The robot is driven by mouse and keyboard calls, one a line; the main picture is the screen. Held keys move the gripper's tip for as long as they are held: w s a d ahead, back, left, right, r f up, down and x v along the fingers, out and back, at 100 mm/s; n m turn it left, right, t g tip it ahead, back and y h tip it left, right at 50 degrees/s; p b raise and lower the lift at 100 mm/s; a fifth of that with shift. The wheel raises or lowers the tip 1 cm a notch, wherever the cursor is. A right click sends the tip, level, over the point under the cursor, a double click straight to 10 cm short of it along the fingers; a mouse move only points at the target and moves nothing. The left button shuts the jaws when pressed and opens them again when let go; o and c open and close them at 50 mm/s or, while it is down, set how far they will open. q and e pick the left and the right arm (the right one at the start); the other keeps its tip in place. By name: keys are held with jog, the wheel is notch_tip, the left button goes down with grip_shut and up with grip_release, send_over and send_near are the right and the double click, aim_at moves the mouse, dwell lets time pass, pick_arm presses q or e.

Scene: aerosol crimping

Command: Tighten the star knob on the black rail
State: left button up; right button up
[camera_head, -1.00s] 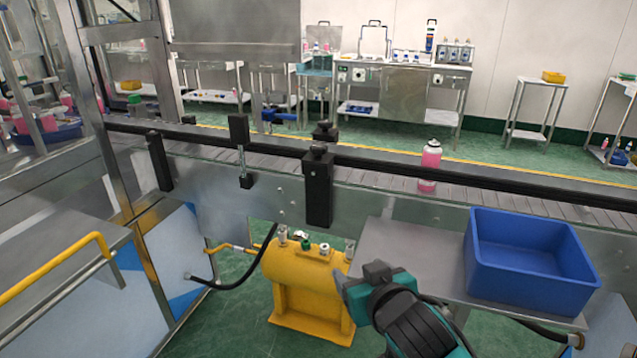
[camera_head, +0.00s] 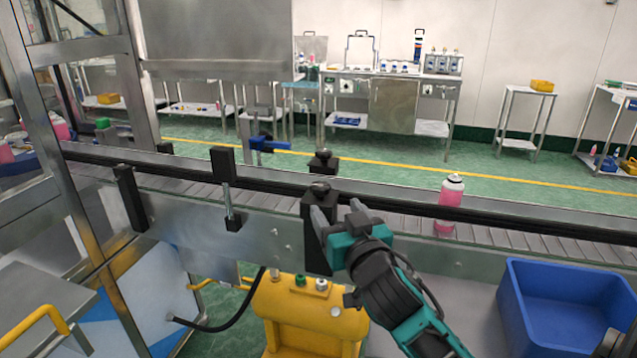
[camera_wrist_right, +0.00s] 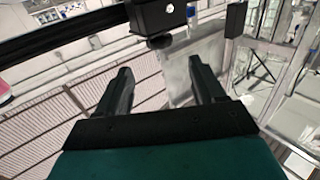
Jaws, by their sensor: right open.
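The near star knob (camera_head: 320,187) is a small dark knob on top of a black block (camera_head: 308,208) at the near side of the conveyor. The black rail (camera_head: 400,200) runs along the conveyor beside it. My right gripper (camera_head: 337,212) is open and empty, its fingers just in front and to the right of the block. In the right wrist view, a dark knob (camera_wrist_right: 159,42) under a black block (camera_wrist_right: 158,15) lies beyond the open fingertips (camera_wrist_right: 160,68), roughly in line with the gap. I cannot tell whether anything touches. My left gripper is not in view.
A second knobbed block (camera_head: 323,164) stands on the far rail. A bottle with pink liquid (camera_head: 450,192) stands on the conveyor to the right. A blue bin (camera_head: 568,300) and a yellow machine (camera_head: 300,315) are in front. A black upright clamp (camera_head: 224,165) stands left.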

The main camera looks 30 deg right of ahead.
aim_at(323, 191)
jog(key=x, duration=0.9)
jog(key=shift+w+p, duration=0.15)
jog(key=shift+p, duration=0.15)
jog(key=shift+w+d, duration=0.15)
jog(key=shift+w, duration=0.55)
jog(key=shift+f, duration=0.1)
jog(key=c, duration=0.9)
jog(key=shift+c, duration=0.2)
